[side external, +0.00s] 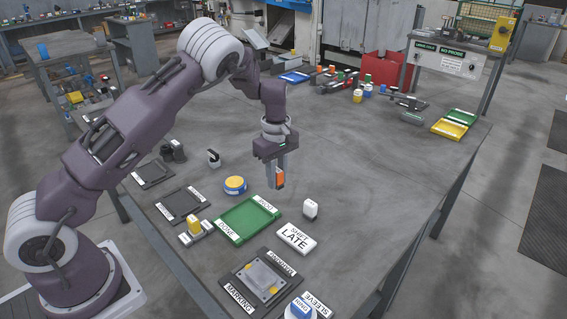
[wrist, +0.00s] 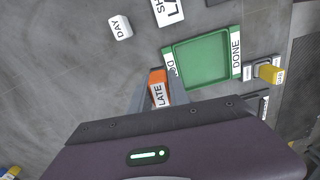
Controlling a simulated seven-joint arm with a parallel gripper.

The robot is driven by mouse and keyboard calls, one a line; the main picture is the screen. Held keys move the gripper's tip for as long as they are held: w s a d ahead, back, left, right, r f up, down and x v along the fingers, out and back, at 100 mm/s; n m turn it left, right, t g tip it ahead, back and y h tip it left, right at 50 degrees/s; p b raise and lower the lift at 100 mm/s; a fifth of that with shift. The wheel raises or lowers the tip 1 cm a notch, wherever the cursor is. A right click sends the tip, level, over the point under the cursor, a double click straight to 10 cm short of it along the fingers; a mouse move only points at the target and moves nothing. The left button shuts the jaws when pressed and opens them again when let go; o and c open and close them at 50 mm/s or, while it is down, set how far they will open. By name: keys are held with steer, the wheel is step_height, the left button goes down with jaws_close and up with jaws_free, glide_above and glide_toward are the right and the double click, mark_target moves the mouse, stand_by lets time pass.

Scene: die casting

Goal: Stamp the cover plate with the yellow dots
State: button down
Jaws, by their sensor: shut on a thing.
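My gripper (side external: 277,181) is shut on an orange stamp (side external: 280,178), held above the table behind the green tray. In the wrist view the orange stamp (wrist: 157,88) shows a white face reading LATE. A grey cover plate (side external: 258,275) with yellow dots at two corners lies flat on the dark marking mat (side external: 238,285) at the front. A white sign (side external: 297,238) reads SHIFT LATE. A white stamp (side external: 310,208) stands right of my gripper; in the wrist view this stamp (wrist: 120,27) reads DAY. The cover plate is out of the wrist view.
A green DONE tray (side external: 238,232) lies empty between my gripper and the mat. A round blue tin with a yellow top (side external: 235,185) and a yellow block on a grey base (side external: 194,228) stand to the left. A blue-and-white cup (side external: 299,309) stands right of the mat.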

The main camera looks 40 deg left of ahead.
mark_target(260, 274)
steer(key=s+d+m, duration=0.2)
steer(key=s+d, duration=0.2)
steer(key=s, duration=0.2)
steer(key=s+d+m, duration=0.3)
steer(key=s+d, duration=0.2)
steer(key=s, duration=0.1)
steer(key=s+d+m, duration=0.3)
steer(key=s+d, duration=0.2)
steer(key=s, duration=0.2)
steer(key=shift+d+r, duration=0.1)
steer(key=shift+r, duration=0.05)
steer(key=shift+f, duration=2.7)
steer(key=shift+f, duration=0.55)
step_height(260, 274, up, 7)
